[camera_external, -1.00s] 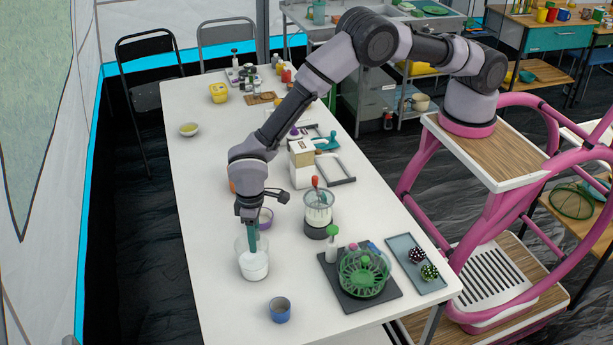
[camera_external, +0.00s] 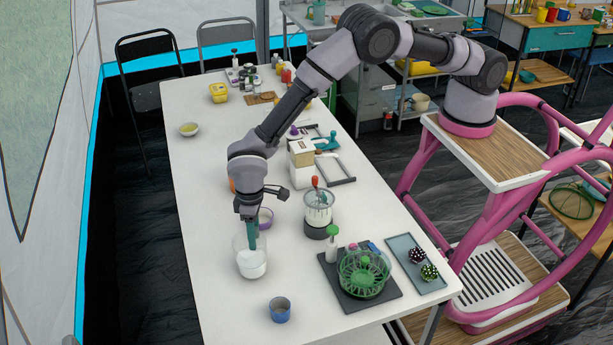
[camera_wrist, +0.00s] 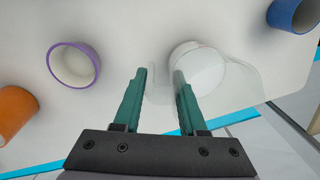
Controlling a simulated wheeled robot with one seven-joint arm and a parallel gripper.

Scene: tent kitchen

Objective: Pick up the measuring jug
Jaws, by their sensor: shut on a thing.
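The measuring jug (camera_external: 252,264) is a clear vessel with white in its lower part, near the left edge of the white table. In the wrist view the jug (camera_wrist: 205,72) is by the right finger, its clear wall faint. My gripper (camera_external: 253,240) points down at the jug's far side, its green fingers overlapping the rim. In the wrist view the gripper (camera_wrist: 160,72) has a clear part of the jug, seemingly its handle, between the fingers. It is shut on the jug. I cannot tell whether the jug's base is off the table.
A purple-rimmed cup (camera_external: 265,218) stands just behind the jug, and a blue cup (camera_external: 280,310) in front. A blender-like jar (camera_external: 318,212) and a green basket on a dark board (camera_external: 385,296) are to the right. An orange cup (camera_wrist: 14,112) is at the wrist view's left.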

